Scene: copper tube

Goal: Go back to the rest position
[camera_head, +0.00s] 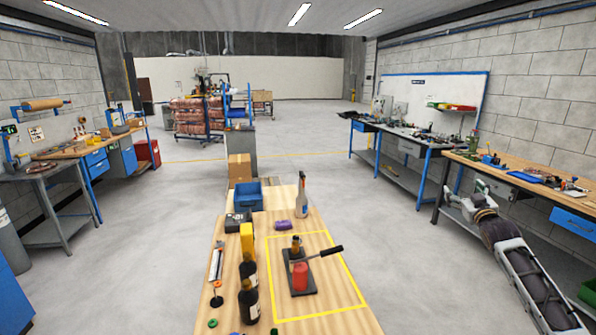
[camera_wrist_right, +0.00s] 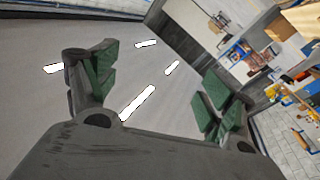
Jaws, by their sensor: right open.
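My right arm reaches in from the lower right in the head view. My right gripper (camera_head: 464,194) is raised at the far right, well clear of the wooden table (camera_head: 330,245). In the right wrist view the same gripper (camera_wrist_right: 157,85) has its green-padded fingers wide apart with nothing between them. Behind them the ceiling lamps and part of the room show. My left gripper is not in view. On the table, a dark fixture (camera_head: 301,280) with a red cylinder (camera_head: 300,276) and a black-handled lever (camera_head: 329,250) stands inside a yellow outline. I cannot make out a copper tube.
Dark bottles (camera_head: 249,301) stand at the table's left front. A blue bin (camera_head: 248,196), a spray bottle (camera_head: 302,195) and a purple item (camera_head: 284,224) are farther back. A workbench (camera_head: 520,180) is behind my right gripper. The floor between table and bench is clear.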

